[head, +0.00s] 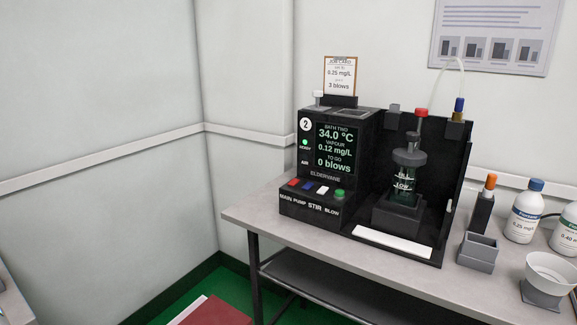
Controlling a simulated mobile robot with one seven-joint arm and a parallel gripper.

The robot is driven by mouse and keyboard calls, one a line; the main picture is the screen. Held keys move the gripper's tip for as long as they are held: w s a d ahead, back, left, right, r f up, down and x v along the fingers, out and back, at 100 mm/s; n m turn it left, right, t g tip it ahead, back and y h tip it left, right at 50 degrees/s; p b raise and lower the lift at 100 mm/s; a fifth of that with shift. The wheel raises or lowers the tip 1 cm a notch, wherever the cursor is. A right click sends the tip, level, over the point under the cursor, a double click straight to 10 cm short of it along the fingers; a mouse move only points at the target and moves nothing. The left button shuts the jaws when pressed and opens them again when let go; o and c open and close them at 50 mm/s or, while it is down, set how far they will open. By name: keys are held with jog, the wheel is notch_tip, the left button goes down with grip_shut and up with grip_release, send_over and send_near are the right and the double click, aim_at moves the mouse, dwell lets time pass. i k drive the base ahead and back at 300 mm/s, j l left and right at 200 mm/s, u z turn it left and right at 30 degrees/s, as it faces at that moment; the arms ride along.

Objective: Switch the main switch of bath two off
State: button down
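Bath two (327,175) is a black unit on the bench, marked with a round "2" and "BATH TWO". Its display (336,148) is lit and reads 34.0 °C, 0.12 mg/L vapour and 0 blows to go. A green ready light (305,142) glows beside the display. The red main switch (293,182) is leftmost on the low front ledge, above the label MAIN. To its right are a blue pump switch (307,186), a white stir switch (322,190) and a green blow button (339,194). The rocker's exact tilt is too small to tell. My gripper is not in view.
A black stand with a glass jar (403,180) adjoins the unit on the right. Further right are a grey holder (478,252), bottles (524,212) and a white bowl (551,273). A job card (339,76) stands on top. The bench front (262,212) left of the unit is clear.

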aim_at(293, 183)
jog(key=i+l, duration=0.15)
jog(key=i, duration=0.3)
jog(key=i+l+u, duration=0.1)
jog(key=i, duration=0.35)
